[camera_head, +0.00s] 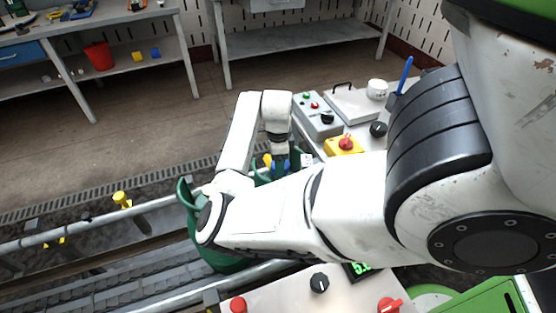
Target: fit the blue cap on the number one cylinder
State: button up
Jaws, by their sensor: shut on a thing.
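My gripper (281,158) hangs from the wrist in the middle of the view, partly hidden by my forearm. It is shut on a blue piece, which looks like the blue cap (282,167). Green parts show on both sides of the gripper, close to the cap. A large green body (215,259), perhaps a cylinder, shows below my elbow on the conveyor. My arm hides most of it, and I see no number on it. I cannot tell whether the cap touches a cylinder.
The conveyor (120,277) with metal rails runs along the lower left. A control box (318,117), a yellow emergency-stop box (344,145) and a white cup (377,89) stand right of the gripper. A front panel (285,294) has knobs. Workbenches stand at the back, beyond open floor.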

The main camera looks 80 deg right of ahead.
jog(key=shift+f+b, duration=0.5)
jog(key=shift+f, duration=0.4)
jog(key=o, duration=1.1)
jog(key=shift+r, duration=0.1)
notch_tip(320, 180, up, 11)
